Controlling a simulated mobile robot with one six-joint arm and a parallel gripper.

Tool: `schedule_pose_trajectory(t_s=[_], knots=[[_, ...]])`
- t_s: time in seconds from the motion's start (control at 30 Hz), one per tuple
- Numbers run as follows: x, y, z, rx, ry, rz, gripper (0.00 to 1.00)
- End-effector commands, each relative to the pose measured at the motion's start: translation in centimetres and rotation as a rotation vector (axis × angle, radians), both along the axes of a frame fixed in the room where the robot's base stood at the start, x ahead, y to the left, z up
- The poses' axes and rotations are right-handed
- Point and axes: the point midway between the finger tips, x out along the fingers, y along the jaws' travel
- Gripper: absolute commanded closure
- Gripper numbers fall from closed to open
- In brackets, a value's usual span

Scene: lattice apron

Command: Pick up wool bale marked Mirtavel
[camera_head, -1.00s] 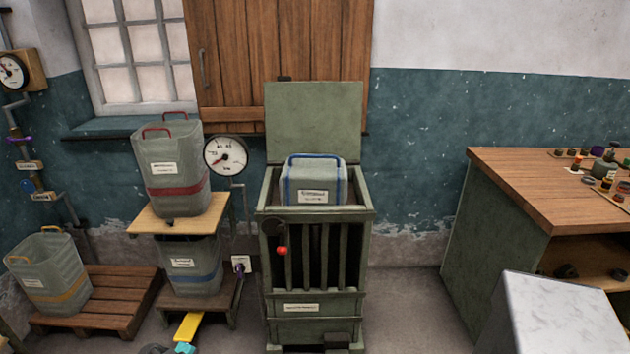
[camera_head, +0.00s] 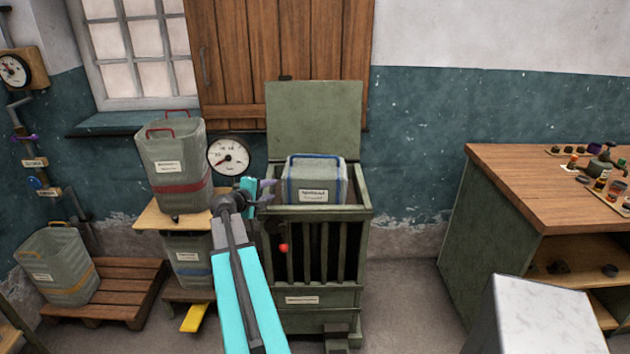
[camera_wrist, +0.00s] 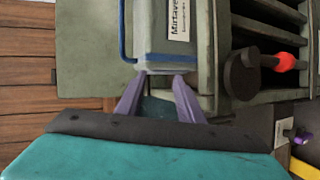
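The wool bale marked Mirtavel (camera_head: 318,190) is grey with blue bands and a blue handle. It sits in the top of a green slatted bin (camera_head: 317,244) whose lid stands open behind it. In the wrist view the bale (camera_wrist: 152,35) is at the top, and its label begins "Mirtave", the rest cut off. My gripper (camera_head: 269,190) is just left of the bale in the head view. Its purple fingers (camera_wrist: 160,86) are apart, with nothing seen held between them. Their tips reach the bale's near side; I cannot tell if they touch it.
A red-banded bale (camera_head: 178,188) stands on a wooden shelf close left of my arm, above another bale (camera_head: 188,268). A yellow-banded bale (camera_head: 60,268) is on a pallet at far left. A red-knobbed lever (camera_wrist: 285,62) juts from the bin. A workbench (camera_head: 520,175) stands right.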

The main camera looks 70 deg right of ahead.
Motion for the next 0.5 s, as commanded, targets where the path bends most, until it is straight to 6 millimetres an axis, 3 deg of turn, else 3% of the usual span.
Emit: schedule_pose_trajectory(t_s=[0.03, 0.2, 0.33, 0.5], knots=[[-1.5, -1.7, 1.4, -0.03, 0.02, -0.014, 0.66], [-5.2, -5.2, 5.1, -0.111, 0.083, -0.038, 0.66], [-6.6, -6.4, 6.5, -0.14, 0.112, -0.047, 0.66], [-7.0, -6.7, 6.8, -0.148, 0.119, -0.05, 0.66]])
